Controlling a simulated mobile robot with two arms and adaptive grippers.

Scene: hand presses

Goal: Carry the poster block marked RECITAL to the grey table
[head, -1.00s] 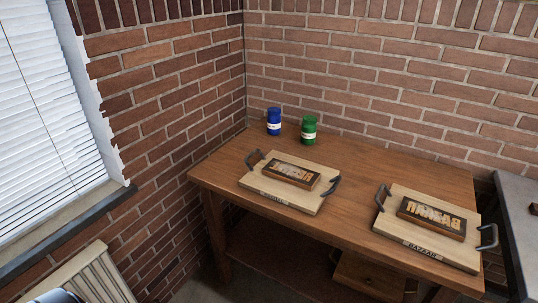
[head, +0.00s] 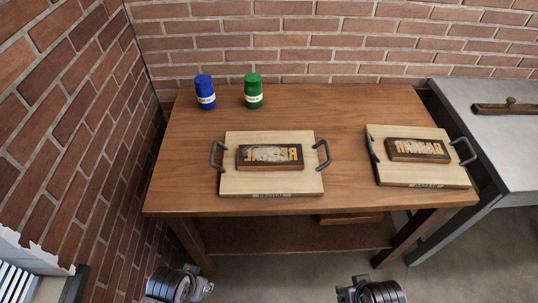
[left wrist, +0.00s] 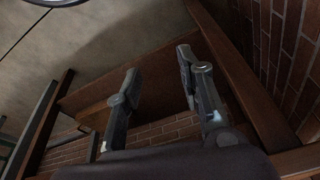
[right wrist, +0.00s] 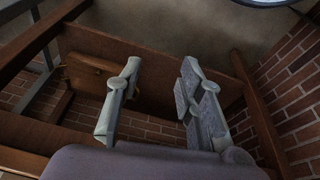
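The poster block at the left (head: 230,185) is a pale board with a dark handle at each end and a framed plate of reversed letters. Its plate's letters seem to begin with RE at the right end, which fits RECITAL; its front label is too small to read surely. It lies flat on the brown wooden table (head: 320,115). The grey table (head: 510,155) stands at the right. My left gripper (left wrist: 157,65) and right gripper (right wrist: 160,65) are open and empty, both in front of and apart from the wooden table; they show only partly at the head view's bottom edge.
A second handled block (head: 420,177), its label seemingly BAZAAR, lies right of the first. A blue can (head: 205,93) and a green can (head: 253,90) stand at the back left. A wooden tool (head: 508,107) lies on the grey table. Brick walls close the left and back.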

